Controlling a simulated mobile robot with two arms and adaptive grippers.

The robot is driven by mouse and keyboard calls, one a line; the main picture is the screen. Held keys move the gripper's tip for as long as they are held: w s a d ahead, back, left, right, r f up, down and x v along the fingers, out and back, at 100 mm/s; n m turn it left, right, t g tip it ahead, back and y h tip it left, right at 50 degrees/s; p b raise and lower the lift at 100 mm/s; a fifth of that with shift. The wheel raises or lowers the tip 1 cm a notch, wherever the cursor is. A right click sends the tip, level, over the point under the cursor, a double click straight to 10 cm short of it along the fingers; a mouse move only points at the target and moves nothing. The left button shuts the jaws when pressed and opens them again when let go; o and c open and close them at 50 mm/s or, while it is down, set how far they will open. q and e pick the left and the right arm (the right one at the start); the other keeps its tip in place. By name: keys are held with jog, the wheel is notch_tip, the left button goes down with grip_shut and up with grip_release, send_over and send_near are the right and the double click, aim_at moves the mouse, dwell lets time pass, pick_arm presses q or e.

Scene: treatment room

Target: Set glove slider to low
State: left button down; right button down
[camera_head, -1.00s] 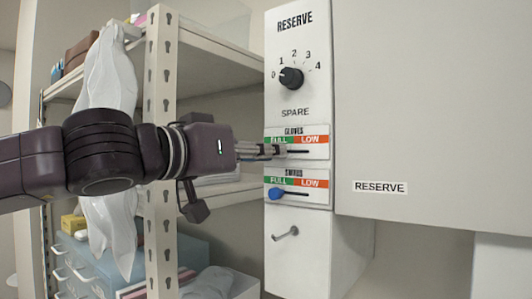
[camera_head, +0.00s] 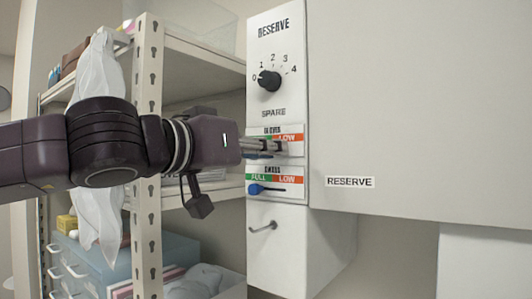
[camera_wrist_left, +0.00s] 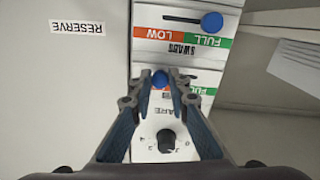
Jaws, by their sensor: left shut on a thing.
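The gloves slider panel (camera_head: 293,138) is on the white front, with a green FULL part at left and a red LOW part at right in the head view. My left gripper (camera_head: 283,147) is shut on the gloves slider knob, its fingertips in front of the red LOW side. In the left wrist view, the picture is upside down and the blue gloves knob (camera_wrist_left: 160,78) sits between the fingertips (camera_wrist_left: 160,82). The fingers hide most of the gloves slot and label. My right gripper is not in view.
Just below is the swabs slider, its blue knob (camera_head: 256,189) at the FULL end. Above is the black spare dial (camera_head: 269,80), pointing near 0. A metal hook (camera_head: 263,227) sticks out lower down. A shelf rack (camera_head: 147,170) stands left, behind my arm.

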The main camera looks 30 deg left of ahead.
pick_arm(q)
jog(key=shift+f, duration=0.1)
jog(key=c, duration=1.8)
grip_release()
jog(key=shift+c, duration=0.2)
jog(key=shift+s+d+r, duration=0.15)
jog(key=shift+d+r, duration=0.05)
jog(key=shift+d, duration=0.35)
jog(key=s+a, duration=0.1)
jog(key=s, duration=0.3)
jog(key=s+a, duration=0.1)
jog(key=s, duration=0.2)
jog(key=s+a, duration=0.1)
jog(key=s, duration=0.3)
jog(key=shift+s+f, duration=0.1)
jog(key=shift+s, duration=0.25)
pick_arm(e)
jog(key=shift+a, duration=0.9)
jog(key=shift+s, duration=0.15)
